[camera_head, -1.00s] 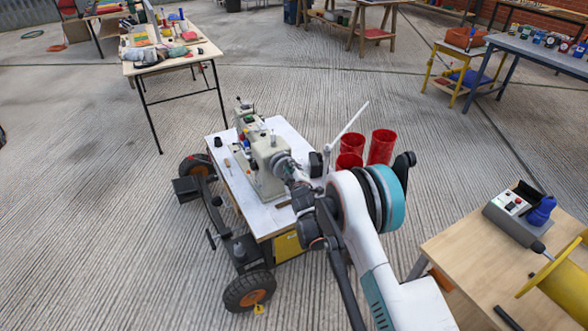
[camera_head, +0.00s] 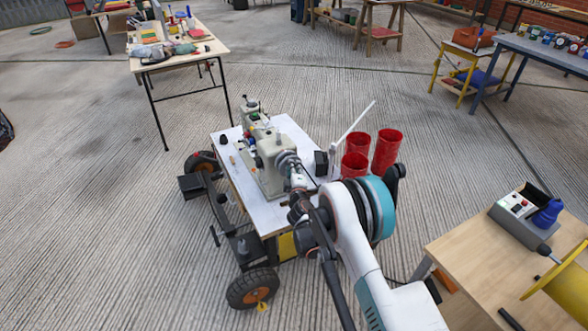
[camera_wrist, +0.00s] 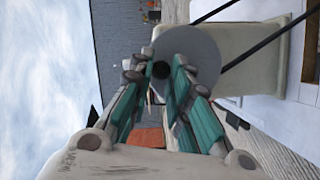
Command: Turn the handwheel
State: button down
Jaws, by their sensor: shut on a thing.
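A beige sewing machine (camera_head: 268,172) stands on a white-topped wheeled cart (camera_head: 262,213). Its grey round handwheel (camera_head: 286,160) is at the near right end, partly hidden by my arm in the head view. In the wrist view the handwheel (camera_wrist: 203,52) is a flat grey disc straight ahead, with the beige machine body (camera_wrist: 262,55) behind it to the right. My gripper (camera_wrist: 160,72) has its teal-padded fingers at the disc's left part, closed around a small dark piece at the handwheel. The exact contact is partly hidden by the fingers.
Several red cylinders (camera_head: 386,150) stand right of the machine, close to my arm. A wooden table (camera_head: 475,265) with a grey control box (camera_head: 522,210) is at the right. A cluttered table (camera_head: 180,60) stands behind left. Concrete floor left of the cart is clear.

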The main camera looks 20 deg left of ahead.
jog(key=c, duration=1.5)
grip_release()
jog(key=v, duration=0.7)
jog(key=shift+s+d, duration=0.1)
jog(key=shift+s, duration=0.1)
